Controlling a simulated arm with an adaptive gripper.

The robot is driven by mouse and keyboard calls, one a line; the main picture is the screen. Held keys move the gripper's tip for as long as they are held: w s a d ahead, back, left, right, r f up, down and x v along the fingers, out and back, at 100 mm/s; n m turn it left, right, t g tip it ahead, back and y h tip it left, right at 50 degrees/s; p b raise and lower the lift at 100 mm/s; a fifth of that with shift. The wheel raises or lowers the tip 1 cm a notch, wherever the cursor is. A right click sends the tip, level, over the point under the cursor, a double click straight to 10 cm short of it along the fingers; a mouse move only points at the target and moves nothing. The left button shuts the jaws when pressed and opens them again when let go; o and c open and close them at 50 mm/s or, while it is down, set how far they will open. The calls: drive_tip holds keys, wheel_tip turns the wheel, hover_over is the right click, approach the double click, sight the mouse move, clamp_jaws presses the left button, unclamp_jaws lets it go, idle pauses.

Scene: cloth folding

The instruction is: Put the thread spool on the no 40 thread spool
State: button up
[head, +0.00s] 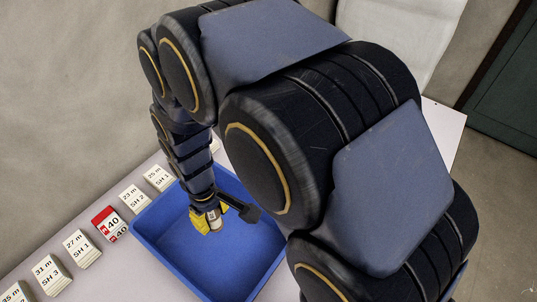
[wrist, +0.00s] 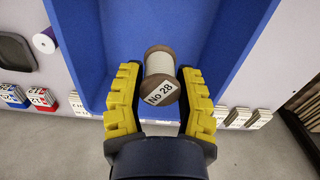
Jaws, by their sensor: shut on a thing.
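My gripper (wrist: 160,78) is shut on a thread spool (wrist: 160,64) with pale thread, brown ends and a "No 28" label. Its yellow fingers are on either side of the spool. In the head view my gripper (head: 207,220) and the spool (head: 214,221) are over the inside of the blue bin (head: 150,247); I cannot tell whether the spool touches the floor. Another white spool (wrist: 45,42) stands on the table outside the bin in the wrist view; its number is not readable. No spool marked no 40 can be made out.
A row of cards stands left of the bin in the head view, including a red-and-white card stack marked 40 (head: 109,224) and a white stack marked 27 m (head: 82,247). A dark tray-like object (wrist: 14,52) lies near the white spool. The bin walls surround my gripper.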

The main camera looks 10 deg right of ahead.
drive_tip(key=w+d+r+m, duration=0.1)
drive_tip(key=d+m, duration=0.3)
drive_tip(key=d, duration=0.4)
drive_tip(key=w+d+r+m, duration=0.1)
drive_tip(key=w+d+m, duration=0.2)
drive_tip(key=d, duration=0.6)
drive_tip(key=w+d+r+m, duration=0.1)
drive_tip(key=w+d+m, duration=0.1)
drive_tip(key=d+m, duration=0.3)
drive_tip(key=d, duration=0.3)
drive_tip(key=shift+w+d, duration=0.4)
drive_tip(key=w+f, duration=0.1)
drive_tip(key=w, duration=0.1)
drive_tip(key=w+d+f, duration=0.1)
drive_tip(key=w, duration=0.2)
drive_tip(key=w+d+f, duration=0.1)
drive_tip(key=w, duration=0.1)
drive_tip(key=shift+w+f, duration=0.3)
drive_tip(key=shift+w, duration=0.1)
drive_tip(key=w+f, duration=0.2)
drive_tip(key=w+d+f, duration=0.1)
drive_tip(key=w+f, duration=0.1)
drive_tip(key=shift+f, duration=0.25)
drive_tip(key=shift+w+d+f, duration=0.2)
drive_tip(key=shift+w+f, duration=0.2)
drive_tip(key=shift+f, duration=0.2)
drive_tip(key=shift+w+f, duration=0.1)
drive_tip(key=shift+f, duration=1.5)
drive_tip(key=shift+f, duration=0.1)
